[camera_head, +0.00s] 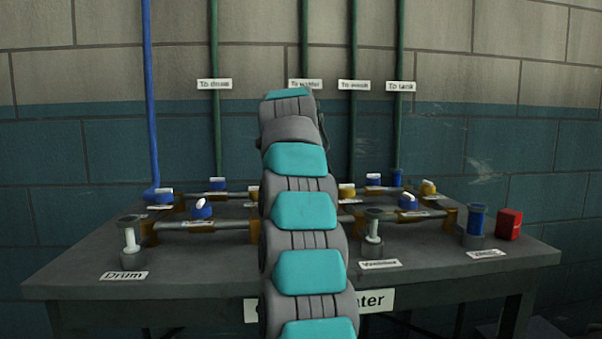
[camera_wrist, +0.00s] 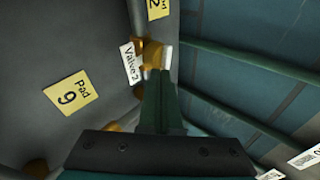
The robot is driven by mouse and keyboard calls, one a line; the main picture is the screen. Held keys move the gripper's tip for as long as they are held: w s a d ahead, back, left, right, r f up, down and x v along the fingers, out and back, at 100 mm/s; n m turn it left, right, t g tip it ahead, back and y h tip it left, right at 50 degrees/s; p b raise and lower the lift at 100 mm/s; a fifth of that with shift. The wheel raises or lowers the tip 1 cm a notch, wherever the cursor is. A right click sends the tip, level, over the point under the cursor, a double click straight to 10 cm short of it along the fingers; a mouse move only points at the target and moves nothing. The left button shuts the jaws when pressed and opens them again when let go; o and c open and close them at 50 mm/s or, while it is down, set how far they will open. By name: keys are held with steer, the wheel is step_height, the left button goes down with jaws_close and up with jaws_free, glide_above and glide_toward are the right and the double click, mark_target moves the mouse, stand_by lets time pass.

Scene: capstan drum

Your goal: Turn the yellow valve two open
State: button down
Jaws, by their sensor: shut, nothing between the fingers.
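In the wrist view, the yellow valve two (camera_wrist: 151,53) has a rounded yellow body with a pale handle piece (camera_wrist: 168,57) at its right. A white "Valve 2" label (camera_wrist: 130,64) lies beside it. My gripper (camera_wrist: 160,78) has its dark green fingers together with nothing between them. The fingertips are right at the valve's near side; I cannot tell whether they touch it. In the head view, my arm hides the gripper and the middle of the bench.
The grey bench (camera_head: 80,280) carries pipes, blue valves (camera_head: 202,208), a blue cylinder (camera_head: 475,220) and a red block (camera_head: 509,224). Vertical pipes rise along the wall behind. A "Pad 9" plate (camera_wrist: 72,95) lies left of my gripper in the wrist view.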

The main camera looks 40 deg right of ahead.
steer(key=shift+w+d+n+t+y+p, duration=0.2)
steer(key=shift+d+n+t+y+p, duration=0.2)
steer(key=shift+d+n, duration=0.35)
